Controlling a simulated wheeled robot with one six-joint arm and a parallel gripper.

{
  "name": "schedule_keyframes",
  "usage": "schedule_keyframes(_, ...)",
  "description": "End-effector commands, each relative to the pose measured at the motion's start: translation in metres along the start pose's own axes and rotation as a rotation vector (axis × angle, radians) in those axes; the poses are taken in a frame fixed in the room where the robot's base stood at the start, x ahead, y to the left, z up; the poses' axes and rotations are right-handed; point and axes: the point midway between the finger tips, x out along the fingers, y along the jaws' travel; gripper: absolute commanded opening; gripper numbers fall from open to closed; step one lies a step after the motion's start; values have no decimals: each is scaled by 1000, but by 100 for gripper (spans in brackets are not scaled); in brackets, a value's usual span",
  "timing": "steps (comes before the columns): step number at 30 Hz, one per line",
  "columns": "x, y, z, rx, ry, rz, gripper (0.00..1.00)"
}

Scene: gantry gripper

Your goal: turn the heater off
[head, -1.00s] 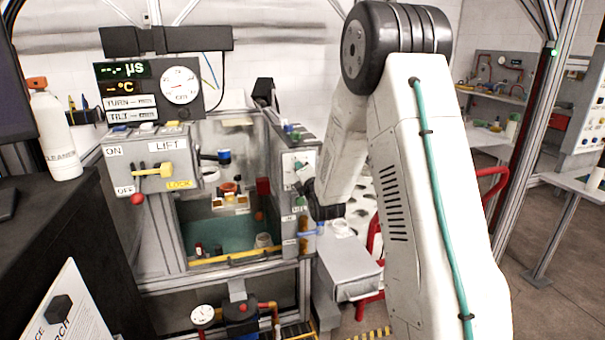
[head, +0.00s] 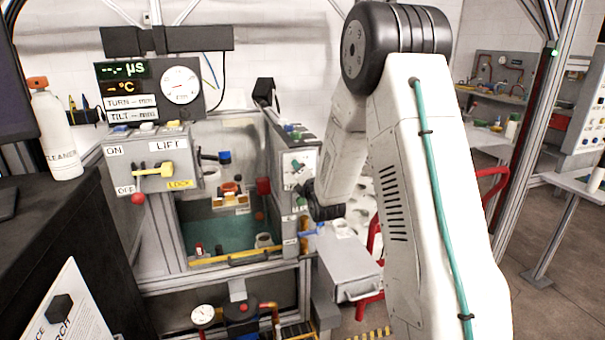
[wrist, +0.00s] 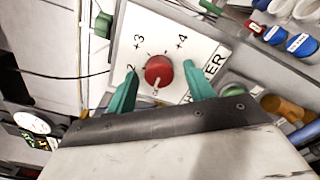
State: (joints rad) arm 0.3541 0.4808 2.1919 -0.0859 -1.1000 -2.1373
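The heater knob (wrist: 158,72) is red and round, on a white dial plate (wrist: 203,45) in the wrist view. A pale mark on its rim points toward the bottom of that view. Numbers such as +3 and +4 are printed around it, and a partly hidden label ends in "ER". My gripper (wrist: 160,67) is open, with one teal finger on each side of the knob and visible gaps between. In the head view the heater panel (head: 299,165) stands on the tank's right side, with my dark wrist close in front of it; the knob is hard to make out there.
A lift panel (head: 148,165) with a yellow handle stands left of the tank (head: 225,232). A grey box (head: 350,270) stands below my wrist. Blue and red caps (wrist: 275,35) and an orange part (wrist: 282,107) lie close to the right of the dial.

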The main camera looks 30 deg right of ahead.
Motion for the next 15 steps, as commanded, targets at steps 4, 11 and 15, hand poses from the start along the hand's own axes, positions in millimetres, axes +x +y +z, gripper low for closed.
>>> schedule_keyframes(4, 0, 0, 1, 1, -2, 1, 52)
schedule_keyframes(11, -8, 0, 1, 1, -3, 1, 52)
schedule_keyframes(15, -30, 1, 1, 1, -2, 1, 52)
